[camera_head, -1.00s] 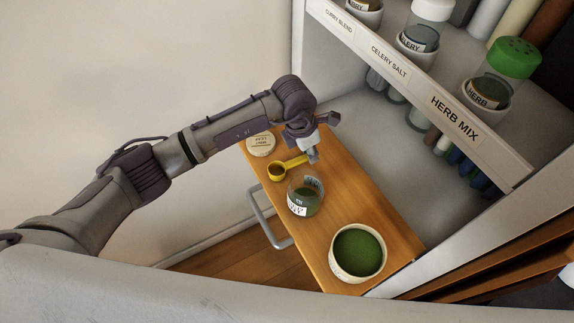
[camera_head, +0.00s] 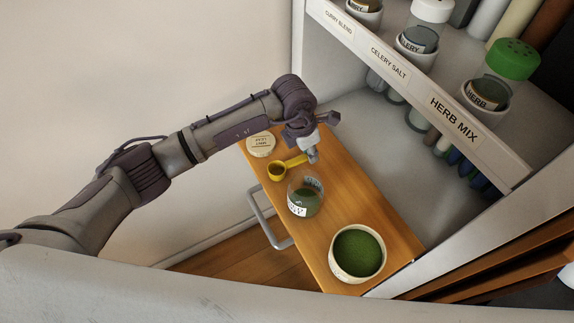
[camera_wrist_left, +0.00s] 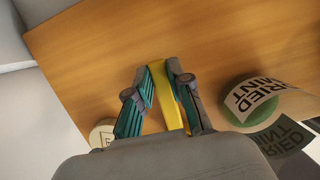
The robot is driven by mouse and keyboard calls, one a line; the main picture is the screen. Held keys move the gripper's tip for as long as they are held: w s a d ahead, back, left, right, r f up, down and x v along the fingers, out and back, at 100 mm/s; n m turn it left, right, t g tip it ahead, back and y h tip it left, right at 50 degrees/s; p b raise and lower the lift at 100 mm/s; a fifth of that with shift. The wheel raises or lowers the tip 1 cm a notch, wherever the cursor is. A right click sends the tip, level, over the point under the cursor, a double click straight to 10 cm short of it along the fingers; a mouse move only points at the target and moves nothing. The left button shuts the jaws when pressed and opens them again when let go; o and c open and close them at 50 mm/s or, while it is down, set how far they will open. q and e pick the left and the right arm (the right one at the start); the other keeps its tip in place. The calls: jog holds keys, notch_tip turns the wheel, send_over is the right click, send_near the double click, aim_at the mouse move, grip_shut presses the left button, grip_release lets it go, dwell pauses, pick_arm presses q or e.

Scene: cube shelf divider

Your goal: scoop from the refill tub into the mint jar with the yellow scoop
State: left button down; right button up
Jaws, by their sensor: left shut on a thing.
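The yellow scoop (camera_head: 278,171) is over the wooden board, its bowl toward the left and its handle in my left gripper (camera_head: 312,158). In the left wrist view, the fingers of my left gripper (camera_wrist_left: 163,95) are shut on the yellow handle (camera_wrist_left: 172,105). I cannot tell whether the scoop touches the board. The mint jar (camera_head: 304,198) is clear, labelled "DRIED MINT", open, and partly filled with green; it also shows in the left wrist view (camera_wrist_left: 262,102). The refill tub (camera_head: 358,254), pale and round, is full of green at the board's near end. My right gripper is not in view.
A round labelled lid (camera_head: 260,145) lies at the board's far left. A cabinet shelf (camera_head: 400,68) with labelled spice jars rises at the right. A metal handle (camera_head: 267,222) sticks out from the board's left side.

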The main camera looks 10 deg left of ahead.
pick_arm(q)
jog(key=shift+r+p, duration=1.15)
jog(key=shift+r, duration=1.15)
jog(key=shift+r, duration=0.15)
notch_tip(320, 180, up, 8)
jog(key=p, duration=0.2)
jog(key=s+a+r+m+g+y+b, duration=0.1)
jog(key=s+a+m+g, duration=0.1)
jog(key=s+a+m, duration=0.6)
jog(key=s+a+r+m+g+y+b, duration=0.1)
jog(key=s+a+m, duration=0.6)
jog(key=m, duration=0.9)
jog(key=a+g, duration=0.1)
jog(key=a, duration=0.2)
jog(key=shift+s+a+m, duration=0.35)
jog(key=shift+s+m, duration=0.05)
